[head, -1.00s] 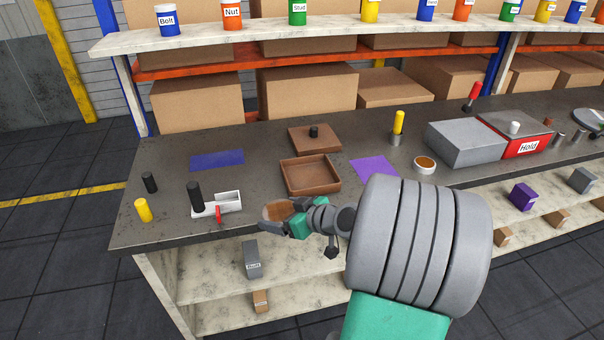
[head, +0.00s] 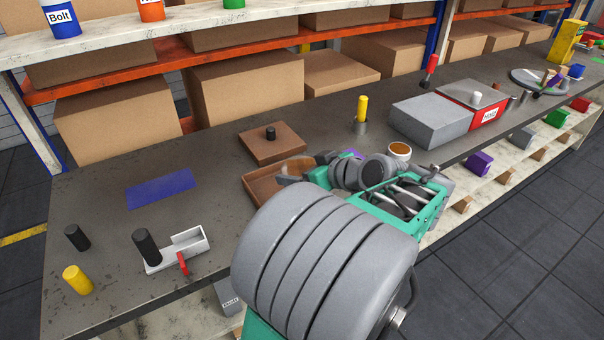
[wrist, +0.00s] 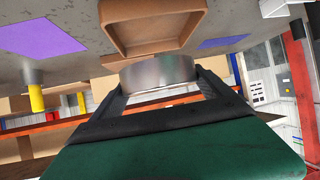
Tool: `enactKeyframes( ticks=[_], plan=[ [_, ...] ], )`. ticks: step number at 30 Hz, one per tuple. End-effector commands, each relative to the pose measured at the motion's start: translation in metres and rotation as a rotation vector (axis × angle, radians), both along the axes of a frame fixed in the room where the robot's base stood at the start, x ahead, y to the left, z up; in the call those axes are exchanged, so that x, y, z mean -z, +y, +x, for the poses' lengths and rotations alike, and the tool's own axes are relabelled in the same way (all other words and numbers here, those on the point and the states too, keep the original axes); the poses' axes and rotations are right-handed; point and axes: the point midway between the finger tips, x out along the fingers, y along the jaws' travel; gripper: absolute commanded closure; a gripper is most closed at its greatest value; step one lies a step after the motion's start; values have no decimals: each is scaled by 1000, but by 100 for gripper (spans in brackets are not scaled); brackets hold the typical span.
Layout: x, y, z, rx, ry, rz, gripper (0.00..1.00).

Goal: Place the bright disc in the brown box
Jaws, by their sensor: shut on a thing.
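My gripper (head: 305,169) is shut on the bright disc (head: 297,165). In the wrist view the disc (wrist: 158,72) shows a shiny metal side between my two fingers; in the head view its top looks brownish. The open brown box (head: 258,188) lies on the bench, partly hidden behind my arm in the head view. The disc appears above or close to the box's right part there. In the wrist view the box (wrist: 190,32) shows just beyond the disc, its inside empty where visible. I cannot tell the height gap.
A brown lid (head: 290,148) with a black knob lies behind the box. A yellow-handled tool (head: 362,108) stands in a holder to the right, near a small cup (head: 400,149) and a grey box (head: 425,120). A white fixture (head: 190,245) with a black peg stands left.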

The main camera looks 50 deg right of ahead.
Motion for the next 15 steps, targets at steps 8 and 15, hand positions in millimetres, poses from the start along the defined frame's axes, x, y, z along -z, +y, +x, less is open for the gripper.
enactKeyframes(
  ticks=[8, 15],
  plan=[
    [37, -4, 62, -7, -2, 0, 84],
    [64, -8, 84, -4, -5, -6, 84]
  ],
)
